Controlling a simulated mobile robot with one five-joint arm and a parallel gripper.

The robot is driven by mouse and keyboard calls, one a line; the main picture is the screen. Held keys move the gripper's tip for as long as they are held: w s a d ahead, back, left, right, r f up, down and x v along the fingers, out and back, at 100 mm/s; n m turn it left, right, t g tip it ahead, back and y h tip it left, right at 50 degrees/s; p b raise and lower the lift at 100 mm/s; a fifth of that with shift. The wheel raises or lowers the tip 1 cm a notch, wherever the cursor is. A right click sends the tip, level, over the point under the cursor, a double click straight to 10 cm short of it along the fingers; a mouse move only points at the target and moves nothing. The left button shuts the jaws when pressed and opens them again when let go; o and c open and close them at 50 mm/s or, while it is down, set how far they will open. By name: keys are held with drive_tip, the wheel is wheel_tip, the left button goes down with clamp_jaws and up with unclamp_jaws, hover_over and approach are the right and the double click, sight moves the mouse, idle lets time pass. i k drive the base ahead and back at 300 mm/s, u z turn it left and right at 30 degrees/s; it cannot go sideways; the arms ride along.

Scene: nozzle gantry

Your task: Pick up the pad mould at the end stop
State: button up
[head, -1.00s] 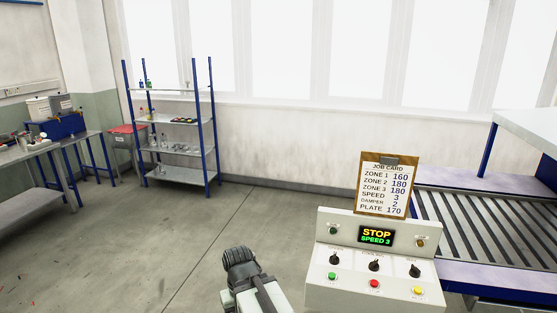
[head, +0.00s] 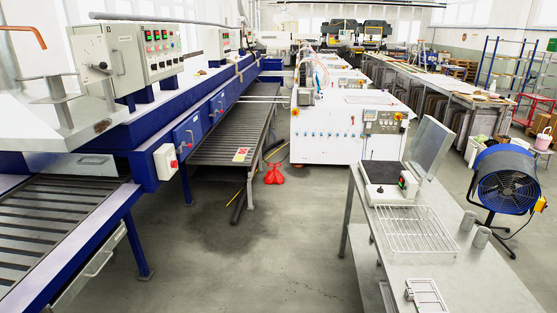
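I cannot make out a pad mould for certain. A small pale piece with red and yellow marks (head: 241,155) lies at the near end of the slatted conveyor (head: 222,143), left of centre in the head view. It is too small to tell what it is. A flat light-grey framed piece (head: 427,296) lies on the near edge of the metal table (head: 470,277) at lower right, cut by the picture's bottom edge. My gripper is not in the head view now.
A blue machine (head: 180,90) with control boxes runs along the left. A white cabinet (head: 325,137) stands ahead, with a red object (head: 274,174) on the floor before it. A wire rack (head: 413,229) lies on the right table. A blue fan (head: 503,180) stands beyond. The middle floor is clear.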

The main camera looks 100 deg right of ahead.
sight(238, 158)
drive_tip(key=z, duration=3.15)
drive_tip(key=i, duration=2)
drive_tip(key=z, duration=0.3)
drive_tip(key=i, duration=2.05)
drive_tip(key=u, duration=0.55)
drive_tip(key=i, duration=2.25)
drive_tip(key=u, duration=0.4)
drive_tip(key=k, duration=0.8)
drive_tip(key=u, duration=0.05)
